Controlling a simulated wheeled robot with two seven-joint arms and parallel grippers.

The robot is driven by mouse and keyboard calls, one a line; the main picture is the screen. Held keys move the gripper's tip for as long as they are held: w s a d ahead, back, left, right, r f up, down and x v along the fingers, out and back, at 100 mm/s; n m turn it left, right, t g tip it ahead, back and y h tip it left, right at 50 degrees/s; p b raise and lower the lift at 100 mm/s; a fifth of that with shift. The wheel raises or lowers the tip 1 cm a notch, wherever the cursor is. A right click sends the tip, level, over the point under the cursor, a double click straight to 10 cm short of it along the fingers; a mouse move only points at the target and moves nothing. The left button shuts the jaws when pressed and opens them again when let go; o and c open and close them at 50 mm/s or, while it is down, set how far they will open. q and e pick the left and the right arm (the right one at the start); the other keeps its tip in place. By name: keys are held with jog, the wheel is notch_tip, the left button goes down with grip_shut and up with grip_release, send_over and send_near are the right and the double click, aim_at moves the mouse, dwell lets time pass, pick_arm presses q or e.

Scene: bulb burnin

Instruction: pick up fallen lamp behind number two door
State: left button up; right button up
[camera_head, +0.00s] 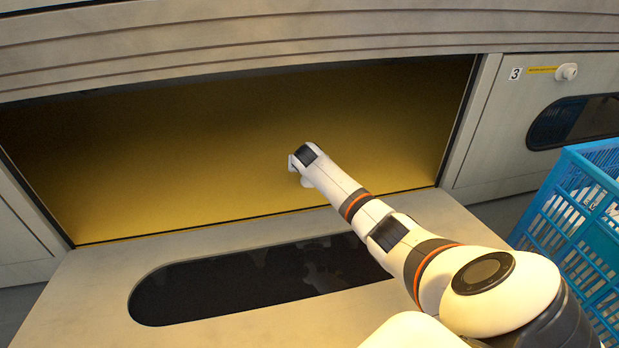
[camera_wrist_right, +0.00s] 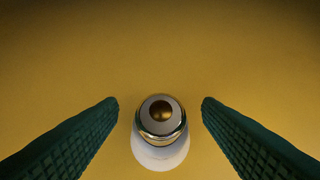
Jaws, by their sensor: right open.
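In the right wrist view a lamp (camera_wrist_right: 161,116) shows its metal base end toward the camera, with a white part below it. It lies on the yellow floor of the compartment, between my right gripper's (camera_wrist_right: 160,106) two green ridged fingers. The fingers are open, with a gap on each side of the lamp. In the head view my right arm reaches into the yellow-lit compartment (camera_head: 150,150), and its wrist hides the gripper and most of the lamp. The lowered door (camera_head: 90,300) with a dark oval window lies in front of the opening. My left gripper is out of view.
A closed door marked 3 (camera_head: 515,74) with a round knob (camera_head: 566,72) is to the right of the opening. A blue crate (camera_head: 570,225) with pale items stands at the right, close to my arm. The compartment's left side is clear.

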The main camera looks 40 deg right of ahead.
jog(key=shift+w+d+f, duration=0.2)
jog(key=shift+f, duration=0.1)
jog(key=shift+r, duration=0.1)
jog(key=c, duration=1)
jog(key=shift+c, duration=0.4)
jog(key=shift+r, duration=0.1)
